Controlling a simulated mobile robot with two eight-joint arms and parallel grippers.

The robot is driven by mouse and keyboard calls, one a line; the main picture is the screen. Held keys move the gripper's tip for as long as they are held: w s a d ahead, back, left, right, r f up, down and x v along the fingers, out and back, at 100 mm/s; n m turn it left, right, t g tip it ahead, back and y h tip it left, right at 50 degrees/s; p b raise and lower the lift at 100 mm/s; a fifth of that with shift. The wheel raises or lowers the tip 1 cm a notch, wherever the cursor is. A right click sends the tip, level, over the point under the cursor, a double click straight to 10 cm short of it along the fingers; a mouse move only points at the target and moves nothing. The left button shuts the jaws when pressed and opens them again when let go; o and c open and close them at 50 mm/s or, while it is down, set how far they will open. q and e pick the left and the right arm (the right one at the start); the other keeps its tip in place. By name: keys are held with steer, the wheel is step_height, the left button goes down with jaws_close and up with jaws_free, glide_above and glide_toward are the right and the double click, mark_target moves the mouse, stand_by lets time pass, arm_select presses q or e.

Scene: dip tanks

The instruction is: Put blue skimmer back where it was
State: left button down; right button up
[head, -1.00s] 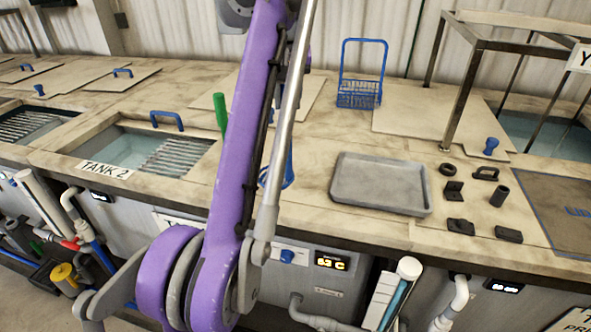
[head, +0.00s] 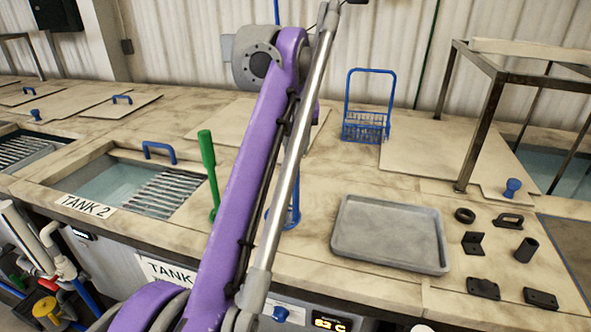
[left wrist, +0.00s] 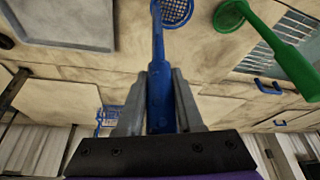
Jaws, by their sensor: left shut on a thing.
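The blue skimmer (left wrist: 158,42) has a long handle and a round mesh head. In the left wrist view my left gripper (left wrist: 163,78) is shut on its handle, with the mesh head pointing to the top of the picture. In the head view only part of the blue skimmer (head: 293,212) shows behind my purple arm, and the gripper itself is hidden there. Whether the mesh head touches the counter I cannot tell. A green skimmer (head: 208,165) stands beside it to the left; it also shows in the left wrist view (left wrist: 270,38). My right gripper is out of view.
Tank 2 (head: 90,206) lies open at the left. A grey tray (head: 388,265) lies right of the blue skimmer. A blue wire basket (head: 364,127) stands behind. Several small dark parts and a dark metal frame (head: 480,135) are at the right. Counter between skimmer and basket is clear.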

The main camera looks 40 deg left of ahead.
mark_target(297, 159)
arm_select(q)
steer(key=x, duration=0.3)
steer(key=shift+d+f+b, duration=0.25)
steer(key=shift+d+b, duration=0.05)
steer(key=shift+b, duration=0.1)
steer(key=shift+s+f, duration=0.25)
steer(key=shift+s, duration=0.05)
steer(key=shift+w+f, duration=0.15)
steer(key=shift+w, duration=0.05)
steer(key=c, duration=0.9)
jaws_free()
steer(key=shift+w, duration=0.1)
steer(key=o, duration=0.3)
steer(key=shift+o, duration=0.2)
